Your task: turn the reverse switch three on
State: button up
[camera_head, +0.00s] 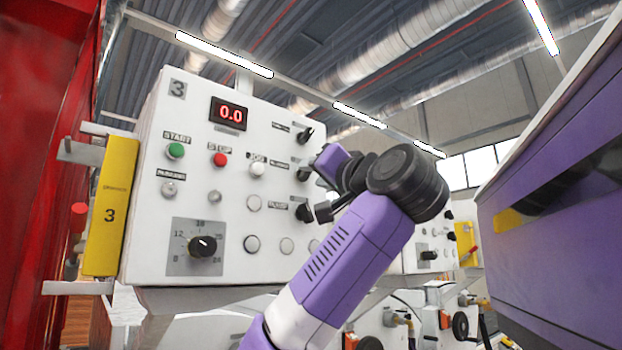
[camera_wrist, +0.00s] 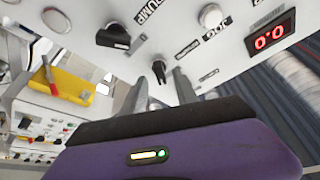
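The white control panel marked 3 (camera_head: 178,90) stands left of centre in the head view. Three black switches run down its right side: a top one (camera_head: 306,135), a middle one (camera_head: 304,174) and the lowest (camera_head: 304,212), labelled PUMP. The upper two labels are too small to read, so I cannot tell which is the reverse switch. My gripper (camera_head: 325,178) is at the panel's right side. In the wrist view my gripper (camera_wrist: 160,90) is open, its fingers apart on either side of the middle switch (camera_wrist: 158,70). Contact is unclear. The PUMP switch (camera_wrist: 113,37) is outside the fingers.
The panel carries a red display (camera_head: 230,114) reading 0.0, START (camera_head: 176,151) and STOP (camera_head: 219,160) buttons and a dial (camera_head: 203,246). A yellow box marked 3 (camera_head: 111,208) is at its left. A purple machine body (camera_head: 560,240) bounds the right side.

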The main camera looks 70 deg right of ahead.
jog(key=b+v, duration=0.1)
jog(key=v, duration=0.4)
dwell(0.6)
